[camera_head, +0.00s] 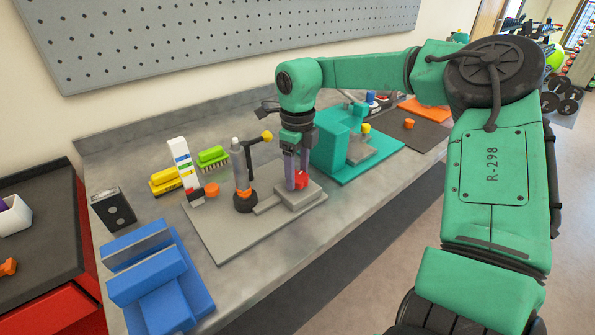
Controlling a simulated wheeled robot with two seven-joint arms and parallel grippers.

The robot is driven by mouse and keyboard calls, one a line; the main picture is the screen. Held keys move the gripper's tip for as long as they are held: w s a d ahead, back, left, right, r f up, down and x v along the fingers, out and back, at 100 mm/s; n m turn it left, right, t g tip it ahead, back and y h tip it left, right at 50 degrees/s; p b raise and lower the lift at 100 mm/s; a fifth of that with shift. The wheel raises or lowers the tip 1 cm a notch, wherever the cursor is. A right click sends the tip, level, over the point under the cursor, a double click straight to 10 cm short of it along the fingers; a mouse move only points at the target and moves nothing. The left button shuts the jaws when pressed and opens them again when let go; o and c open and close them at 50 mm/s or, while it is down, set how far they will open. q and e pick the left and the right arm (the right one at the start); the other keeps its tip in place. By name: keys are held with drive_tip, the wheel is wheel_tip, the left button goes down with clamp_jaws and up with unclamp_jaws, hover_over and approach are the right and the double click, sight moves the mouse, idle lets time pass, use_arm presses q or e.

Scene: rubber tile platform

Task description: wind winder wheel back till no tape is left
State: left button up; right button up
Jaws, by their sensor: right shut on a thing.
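My right gripper (297,183) points down over a grey block (310,196) on a flat grey base plate (225,246). Its fingers are shut on a small red piece (302,181) at the block's top; the fingers partly hide it. No tape can be made out, and I cannot tell which part is the winder wheel. To the left on the plate stands a grey post (239,170) with a dark round foot and an arm ending in a yellow knob (266,136). My left gripper is out of view.
A teal machine (337,150) with a yellow knob stands close to the right. A blue vise-like block (150,280) sits at the front left. Yellow and green brushes (212,156) and a white striped panel (180,160) stand behind.

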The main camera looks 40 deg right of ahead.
sight(297, 176)
drive_tip(key=o, duration=1.2)
drive_tip(key=shift+w+r, duration=0.15)
drive_tip(key=shift+r, duration=0.05)
drive_tip(key=shift+o, duration=0.9)
drive_tip(key=shift+f, duration=0.1)
wheel_tip(297, 176, up, 15)
drive_tip(key=shift+f+p, duration=0.2)
drive_tip(key=shift+p, duration=0.2)
